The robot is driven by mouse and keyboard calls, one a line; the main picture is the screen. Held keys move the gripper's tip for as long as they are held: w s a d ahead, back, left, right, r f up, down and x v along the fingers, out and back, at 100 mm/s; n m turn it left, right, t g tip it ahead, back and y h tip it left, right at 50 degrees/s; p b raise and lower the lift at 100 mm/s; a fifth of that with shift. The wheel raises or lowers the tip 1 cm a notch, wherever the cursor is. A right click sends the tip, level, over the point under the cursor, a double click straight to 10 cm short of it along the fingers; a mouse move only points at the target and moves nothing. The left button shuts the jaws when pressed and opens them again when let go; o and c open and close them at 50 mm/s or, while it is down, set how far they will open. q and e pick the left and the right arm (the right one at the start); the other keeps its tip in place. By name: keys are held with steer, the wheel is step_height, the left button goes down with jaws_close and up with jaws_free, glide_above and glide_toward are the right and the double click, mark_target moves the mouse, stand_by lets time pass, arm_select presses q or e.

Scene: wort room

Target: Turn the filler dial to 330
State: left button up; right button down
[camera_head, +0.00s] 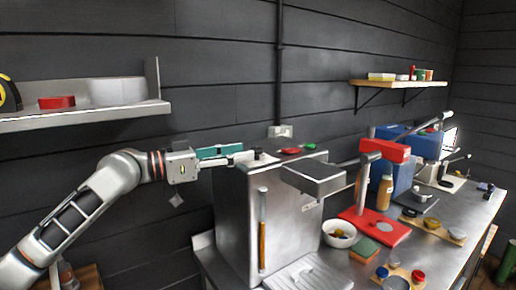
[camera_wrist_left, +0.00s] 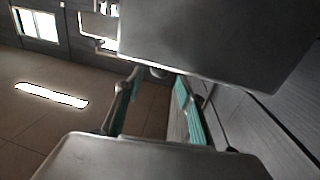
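A tall steel machine (camera_head: 235,215) stands at the left end of the bench, with red and green buttons on top and a box-like spout at its front. My left gripper (camera_head: 250,154), with teal finger pads, reaches in from the left to its top left edge. A small dark knob (camera_head: 259,153) lies at the fingertips; I cannot tell whether it is the filler dial. In the left wrist view my left gripper (camera_wrist_left: 157,78) has its fingers apart, with a small rounded grey part (camera_wrist_left: 158,72) between the tips. Contact is unclear. No dial number is readable. My right gripper is out of view.
A wall shelf (camera_head: 90,117) holding a red item and a pale box is above my left arm. To the right, the steel bench (camera_head: 440,250) carries a bowl (camera_head: 339,233), a red stand (camera_head: 375,228), a bottle (camera_head: 385,193) and small lidded items. A pipe runs up the wall.

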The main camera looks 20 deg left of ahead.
mark_target(257, 148)
arm_select(q)
steer(key=shift+p+x, duration=0.5)
steer(key=shift+x, duration=2.15)
steer(key=c, duration=1.1)
